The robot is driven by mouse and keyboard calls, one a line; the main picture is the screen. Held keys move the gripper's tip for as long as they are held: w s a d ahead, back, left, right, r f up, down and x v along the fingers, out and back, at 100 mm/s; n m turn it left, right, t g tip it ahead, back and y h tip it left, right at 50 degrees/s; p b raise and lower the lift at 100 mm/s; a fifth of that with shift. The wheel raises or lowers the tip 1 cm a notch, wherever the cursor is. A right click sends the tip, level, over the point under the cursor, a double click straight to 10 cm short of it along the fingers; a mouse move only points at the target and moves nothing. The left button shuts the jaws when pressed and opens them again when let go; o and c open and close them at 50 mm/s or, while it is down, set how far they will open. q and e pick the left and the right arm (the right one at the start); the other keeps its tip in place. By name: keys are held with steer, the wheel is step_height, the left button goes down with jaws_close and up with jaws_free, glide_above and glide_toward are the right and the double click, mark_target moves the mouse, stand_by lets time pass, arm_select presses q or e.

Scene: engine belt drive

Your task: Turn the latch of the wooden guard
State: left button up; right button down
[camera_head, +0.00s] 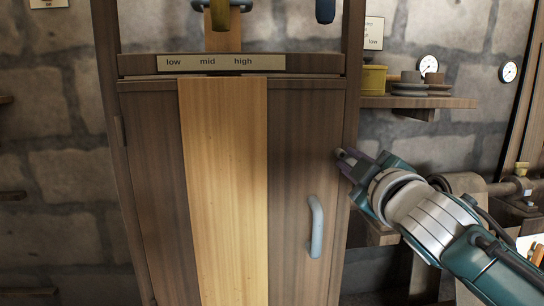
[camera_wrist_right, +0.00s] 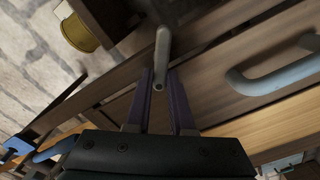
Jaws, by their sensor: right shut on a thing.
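The wooden guard (camera_head: 292,150) is a tall brown panel with a pale board down its middle. A grey, bar-shaped latch (camera_wrist_right: 162,45) shows between the fingers of my right gripper (camera_wrist_right: 160,85) in the right wrist view. In the head view my right gripper (camera_head: 350,160) reaches the guard's right edge from the right and hides most of the latch. It is shut on the latch. A grey-blue curved handle (camera_head: 316,228) is fixed on the guard below and left of the gripper. My left gripper is not in view.
A label strip (camera_head: 221,63) reading low, mid, high runs above the guard. To the right, a shelf (camera_head: 425,102) holds a yellow tin (camera_head: 373,80) and stacked grey discs (camera_head: 410,90). Machinery (camera_head: 500,188) stands behind my right arm. The space left of the guard is mostly clear.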

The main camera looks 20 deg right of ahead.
steer(key=n, duration=0.5)
steer(key=shift+a+f, duration=0.1)
steer(key=shift+f, duration=0.3)
steer(key=shift+f+n+b, duration=0.15)
steer(key=shift+n+b, duration=0.2)
steer(key=shift+n, duration=0.65)
steer(key=c, duration=0.8)
jaws_free()
steer(key=shift+s+a, duration=0.1)
steer(key=shift+p+v, duration=0.95)
steer(key=shift+v, duration=3.9)
